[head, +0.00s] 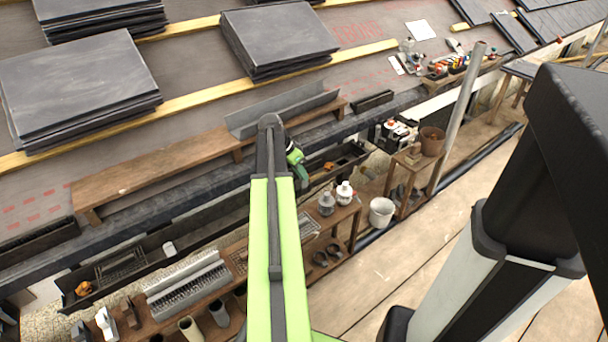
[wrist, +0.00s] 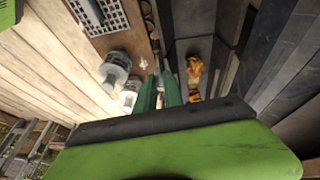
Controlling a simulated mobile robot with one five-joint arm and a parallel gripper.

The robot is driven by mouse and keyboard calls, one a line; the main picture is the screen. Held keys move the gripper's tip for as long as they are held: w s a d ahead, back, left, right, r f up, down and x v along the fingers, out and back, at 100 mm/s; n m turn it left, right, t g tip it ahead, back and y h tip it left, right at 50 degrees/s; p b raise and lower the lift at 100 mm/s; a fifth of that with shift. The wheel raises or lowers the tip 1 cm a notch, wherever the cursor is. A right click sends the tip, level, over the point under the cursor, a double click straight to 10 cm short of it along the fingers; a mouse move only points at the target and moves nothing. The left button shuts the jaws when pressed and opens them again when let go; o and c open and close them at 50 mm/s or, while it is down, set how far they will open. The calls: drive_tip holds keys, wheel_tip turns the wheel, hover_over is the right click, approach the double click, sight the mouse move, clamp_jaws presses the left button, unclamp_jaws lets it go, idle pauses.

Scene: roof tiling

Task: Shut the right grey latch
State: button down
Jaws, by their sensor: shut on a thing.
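My gripper (wrist: 160,95) has its two green fingers close together in the wrist view, at the front lip of the dark gutter (wrist: 203,50). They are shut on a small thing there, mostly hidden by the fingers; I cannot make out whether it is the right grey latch. In the head view my gripper (head: 297,162) is at the end of the green arm, over the gutter (head: 205,222) below the roof edge. No grey latch can be told for sure in either view.
Orange leaves (wrist: 194,75) lie in the gutter close beside the fingers. White-capped bottles (head: 344,192) stand on the wooden bench, near the gripper. A plank (head: 165,165) and slate stacks (head: 75,85) are on the roof. A white bucket (head: 382,211) stands right of the bench.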

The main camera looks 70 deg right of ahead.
drive_tip(key=shift+w+d+f+n+g+y+b, duration=0.15)
drive_tip(key=shift+w+d+g+y+b, duration=0.1)
drive_tip(key=shift+w+g+y+b, duration=0.25)
drive_tip(key=shift+w+d+f+n+g+y+b, duration=0.1)
drive_tip(key=shift+w+d+n+g+y+b, duration=0.15)
drive_tip(key=shift+g, duration=0.35)
drive_tip(key=shift+s+a, duration=0.1)
drive_tip(key=c, duration=1.5)
unclamp_jaws()
drive_tip(key=shift+o, duration=0.2)
drive_tip(key=p+v, duration=1.5)
drive_tip(key=v, duration=0.2)
drive_tip(key=shift+w+a, duration=0.2)
drive_tip(key=shift+r, duration=0.1)
